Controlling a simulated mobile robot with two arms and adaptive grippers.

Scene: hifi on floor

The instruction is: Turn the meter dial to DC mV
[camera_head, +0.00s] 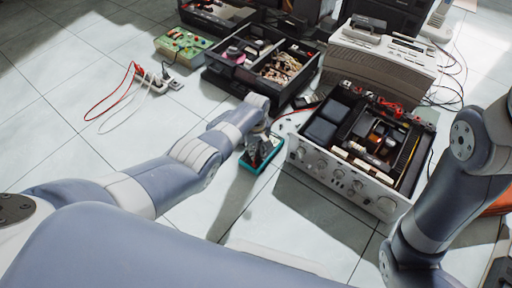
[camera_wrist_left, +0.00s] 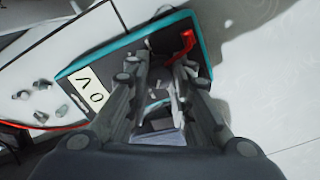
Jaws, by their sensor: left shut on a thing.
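The meter (camera_head: 272,159) is a small dark box with a teal rim, lying on the tiled floor to the left of the opened hifi unit. In the left wrist view the meter (camera_wrist_left: 205,45) fills the upper middle, with a white display (camera_wrist_left: 90,92) showing large dark characters and a red plug at its upper right. My left gripper (camera_head: 259,150) reaches down over the meter face. In the left wrist view its fingers (camera_wrist_left: 157,95) straddle the middle of the meter, shut on what appears to be the dial. The fingers hide the dial and its markings. My right gripper is out of view.
The opened hifi unit (camera_head: 335,183) stands close right of the meter. A black parts tray (camera_head: 228,83) and a beige device (camera_head: 385,63) are behind.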

